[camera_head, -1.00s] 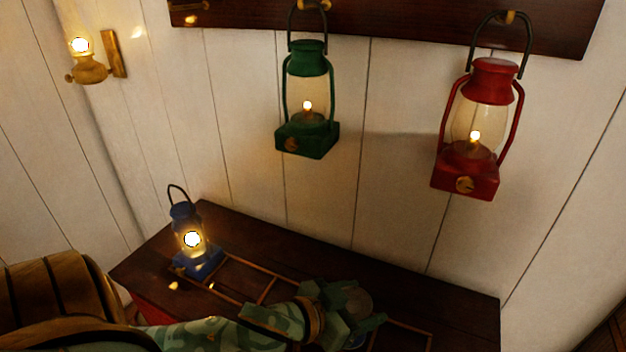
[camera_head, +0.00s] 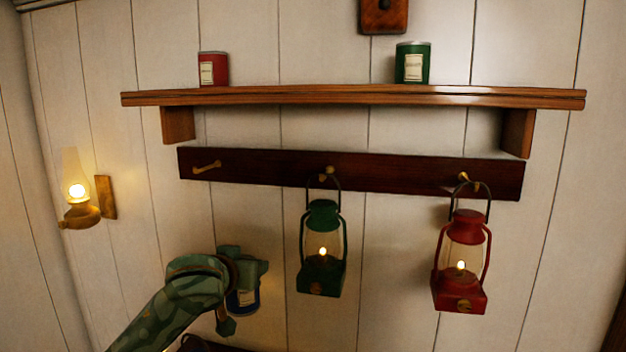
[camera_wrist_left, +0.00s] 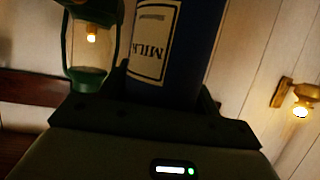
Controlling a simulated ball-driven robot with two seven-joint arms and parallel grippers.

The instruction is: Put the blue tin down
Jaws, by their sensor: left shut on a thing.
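My left gripper (camera_head: 241,292) is shut on the blue tin (camera_head: 248,299), low and left of centre in the head view, in front of the white wall. My own wrist and fingers hide part of the tin. In the left wrist view the blue tin (camera_wrist_left: 203,45) stands out between the fingers, with a pale label reading MILK. The shelf (camera_head: 350,97) above holds a red tin (camera_head: 213,69) at its left and a green tin (camera_head: 413,63) right of its middle. My right gripper is not in view.
A green lantern (camera_head: 322,216) and a red lantern (camera_head: 466,228) hang from the dark peg rail (camera_head: 260,172) under the shelf. The left peg (camera_head: 207,166) is empty. A lit wall lamp (camera_head: 82,213) is at the left. The shelf between its tins looks clear.

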